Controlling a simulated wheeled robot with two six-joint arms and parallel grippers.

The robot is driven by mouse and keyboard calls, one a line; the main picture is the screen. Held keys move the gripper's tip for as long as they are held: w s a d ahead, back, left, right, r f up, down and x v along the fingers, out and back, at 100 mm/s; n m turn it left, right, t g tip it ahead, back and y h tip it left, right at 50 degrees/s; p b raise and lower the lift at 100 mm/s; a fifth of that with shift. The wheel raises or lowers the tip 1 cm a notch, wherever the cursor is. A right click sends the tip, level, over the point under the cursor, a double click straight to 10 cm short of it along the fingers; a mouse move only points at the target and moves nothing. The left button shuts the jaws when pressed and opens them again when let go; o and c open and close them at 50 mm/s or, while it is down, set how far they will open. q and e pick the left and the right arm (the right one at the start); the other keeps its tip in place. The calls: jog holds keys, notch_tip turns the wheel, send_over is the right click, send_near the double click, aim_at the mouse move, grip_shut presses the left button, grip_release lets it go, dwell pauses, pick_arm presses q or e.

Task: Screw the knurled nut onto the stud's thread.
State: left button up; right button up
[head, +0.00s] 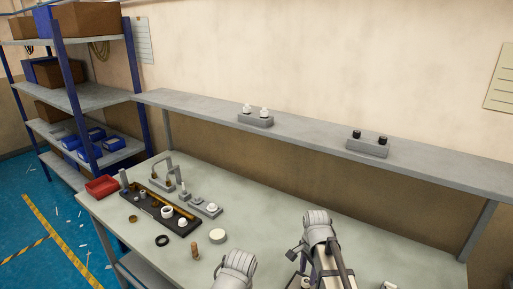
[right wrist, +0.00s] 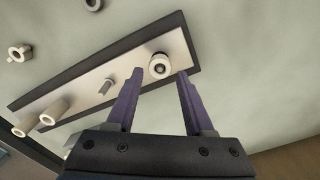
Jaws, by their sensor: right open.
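My right gripper (right wrist: 160,72) is open in the right wrist view, its two dark fingers apart. Between and just beyond the fingertips is a pale round collar with a dark centre (right wrist: 160,66), standing on a long light plate with a black border (right wrist: 132,72). I cannot tell whether the fingers touch it. A small grey peg (right wrist: 106,87) stands on the plate to its left. A notched ring (right wrist: 20,52) lies off the plate at far left. Which part is the knurled nut and which the threaded stud is unclear. My left gripper does not show.
Two pale cylinders (right wrist: 54,112) stand at the plate's left end. In the head view, a black tray of parts (head: 190,230) sits on the table's left, with a red bin (head: 101,187) behind. A wooden peg (head: 194,250) is near. The table's middle (head: 275,215) is clear.

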aim_at(307, 280)
jog(key=shift+n, duration=0.4)
jog(key=n, duration=0.8)
jog(key=shift+n, duration=0.4)
jog(key=n, duration=0.4)
jog(key=shift+n, duration=0.4)
jog(key=n, duration=0.4)
jog(key=shift+n, duration=0.3)
jog(key=shift+f, duration=0.1)
jog(key=shift+f+b, duration=1.45)
jog(key=shift+b, duration=0.05)
